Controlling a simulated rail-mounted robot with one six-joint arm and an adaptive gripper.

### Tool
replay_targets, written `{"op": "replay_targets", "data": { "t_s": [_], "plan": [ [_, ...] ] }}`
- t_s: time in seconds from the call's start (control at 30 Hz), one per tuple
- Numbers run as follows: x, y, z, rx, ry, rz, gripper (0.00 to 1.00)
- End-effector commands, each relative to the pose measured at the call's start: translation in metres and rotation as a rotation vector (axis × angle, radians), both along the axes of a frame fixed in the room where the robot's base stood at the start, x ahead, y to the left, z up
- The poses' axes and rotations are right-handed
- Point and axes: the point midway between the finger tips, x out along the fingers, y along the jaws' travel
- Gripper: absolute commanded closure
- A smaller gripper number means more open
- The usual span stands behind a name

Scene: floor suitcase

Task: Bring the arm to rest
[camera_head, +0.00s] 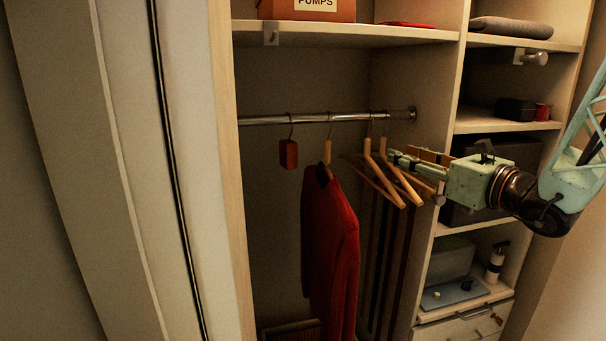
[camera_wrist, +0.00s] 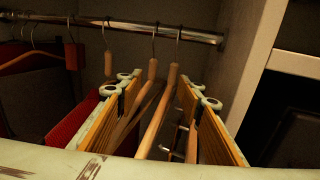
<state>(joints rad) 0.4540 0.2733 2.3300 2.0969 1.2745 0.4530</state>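My gripper (camera_head: 400,158) reaches in from the right of the head view, level with the wooden hangers just below the rail. In the wrist view my gripper (camera_wrist: 163,82) has its two padded fingers spread wide apart, so it is open. Two wooden hangers (camera_wrist: 170,78) show in the gap between the fingers, hooked on the rail. Neither finger is seen closed on them. The same hangers (camera_head: 368,150) hang at the right end of the rail in the head view. Whether a finger touches a hanger I cannot tell.
A metal rail (camera_head: 300,118) carries a red garment (camera_head: 330,230) on a hanger and a small red block (camera_head: 288,154). An upright panel (camera_head: 447,120) and side shelves stand close to my arm. A box marked PUMPS (camera_head: 300,10) sits above. Free room lies left of the red garment.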

Motion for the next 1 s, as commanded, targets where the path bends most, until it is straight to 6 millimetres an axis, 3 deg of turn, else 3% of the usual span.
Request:
{"op": "replay_targets", "data": {
  "t_s": [0.47, 0.7, 1.0],
  "plan": [
    [-0.056, 0.084, 0.008, -0.186, -0.019, 0.203, 0.66],
    [-0.115, 0.145, 0.006, -0.365, -0.047, 0.380, 0.66],
    [-0.197, 0.197, -0.010, -0.608, -0.094, 0.598, 0.66]
  ]
}}
